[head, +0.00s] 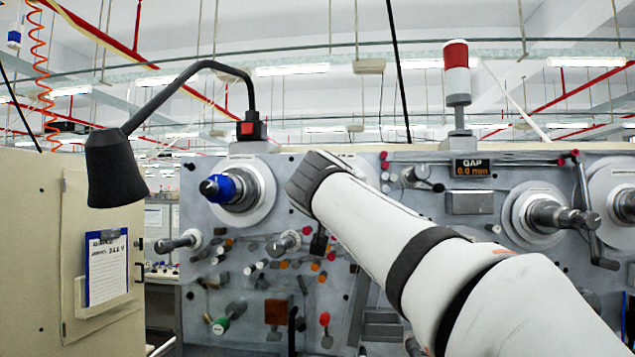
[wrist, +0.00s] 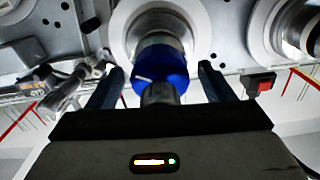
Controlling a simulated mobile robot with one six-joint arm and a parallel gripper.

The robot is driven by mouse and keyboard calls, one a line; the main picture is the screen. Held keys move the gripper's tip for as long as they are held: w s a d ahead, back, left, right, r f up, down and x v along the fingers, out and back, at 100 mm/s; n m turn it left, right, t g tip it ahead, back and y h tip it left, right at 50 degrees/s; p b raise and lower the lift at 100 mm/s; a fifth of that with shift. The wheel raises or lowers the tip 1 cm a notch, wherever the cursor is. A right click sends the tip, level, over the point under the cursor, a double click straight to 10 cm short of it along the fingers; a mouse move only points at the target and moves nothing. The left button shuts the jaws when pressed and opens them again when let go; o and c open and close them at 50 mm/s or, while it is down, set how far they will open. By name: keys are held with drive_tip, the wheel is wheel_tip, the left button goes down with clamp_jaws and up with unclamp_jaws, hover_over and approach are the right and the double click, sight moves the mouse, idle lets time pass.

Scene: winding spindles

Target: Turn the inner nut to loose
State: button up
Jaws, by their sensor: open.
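In the wrist view a blue nut (wrist: 162,64) with a pale mark sits on a metal spindle (wrist: 160,94) in front of a white disc. My gripper (wrist: 160,74) is open, one finger on each side of the nut, with a visible gap on both sides. It grips nothing. In the head view my arm hides my gripper and this nut; only the edge of a white disc (head: 365,166) shows behind the arm. Another blue nut (head: 221,187) shows on the left spindle, which appears to be a different one.
A red switch (wrist: 260,83) and another disc (wrist: 275,22) lie right in the wrist view; a metal handle (wrist: 60,92) is at left. In the head view a black lamp (head: 112,165) and a cream cabinet (head: 60,260) stand left. Knobs and rollers crowd the grey panel (head: 390,220).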

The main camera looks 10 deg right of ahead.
drive_tip(key=shift+w, duration=0.2)
drive_tip(key=shift+c, duration=0.3)
drive_tip(key=c, duration=0.9)
